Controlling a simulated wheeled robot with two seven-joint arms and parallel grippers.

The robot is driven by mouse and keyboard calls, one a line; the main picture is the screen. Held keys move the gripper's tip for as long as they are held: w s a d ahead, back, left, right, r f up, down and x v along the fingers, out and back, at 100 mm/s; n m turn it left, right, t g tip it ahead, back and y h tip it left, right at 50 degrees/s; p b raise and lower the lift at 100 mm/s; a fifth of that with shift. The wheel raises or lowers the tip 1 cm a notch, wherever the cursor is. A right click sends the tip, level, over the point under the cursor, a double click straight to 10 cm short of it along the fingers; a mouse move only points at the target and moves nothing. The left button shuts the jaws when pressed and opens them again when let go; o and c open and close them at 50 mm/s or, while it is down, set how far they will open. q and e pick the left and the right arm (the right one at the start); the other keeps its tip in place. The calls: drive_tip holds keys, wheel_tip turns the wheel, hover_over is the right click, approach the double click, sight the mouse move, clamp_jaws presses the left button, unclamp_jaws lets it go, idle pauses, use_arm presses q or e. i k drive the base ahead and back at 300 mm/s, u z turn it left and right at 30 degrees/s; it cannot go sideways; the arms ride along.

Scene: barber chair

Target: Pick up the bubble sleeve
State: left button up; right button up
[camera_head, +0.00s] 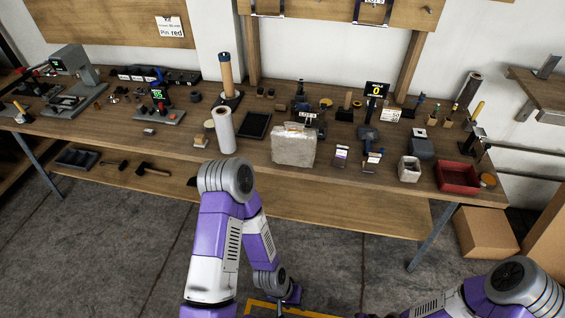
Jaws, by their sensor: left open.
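My left gripper (291,295) is low at the bottom of the picture, over the floor in front of the bench. It is well apart from the sleeve; it is open, and nothing shows in it. My right arm comes in at the bottom right, and its gripper is out of the picture.
A white roll (224,131) stands left of the sleeve, with a black tray (255,125) behind. Small devices (341,156) stand to its right, then a whitish block (409,169) and a red bin (457,177). The wooden lower shelf (330,212) juts out below the bench.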

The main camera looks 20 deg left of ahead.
sight(292, 144)
drive_tip(key=z, duration=0.05)
drive_tip(key=k, duration=0.6)
drive_tip(key=u, duration=1.1)
drive_tip(key=i, duration=1.45)
drive_tip(key=z, duration=0.8)
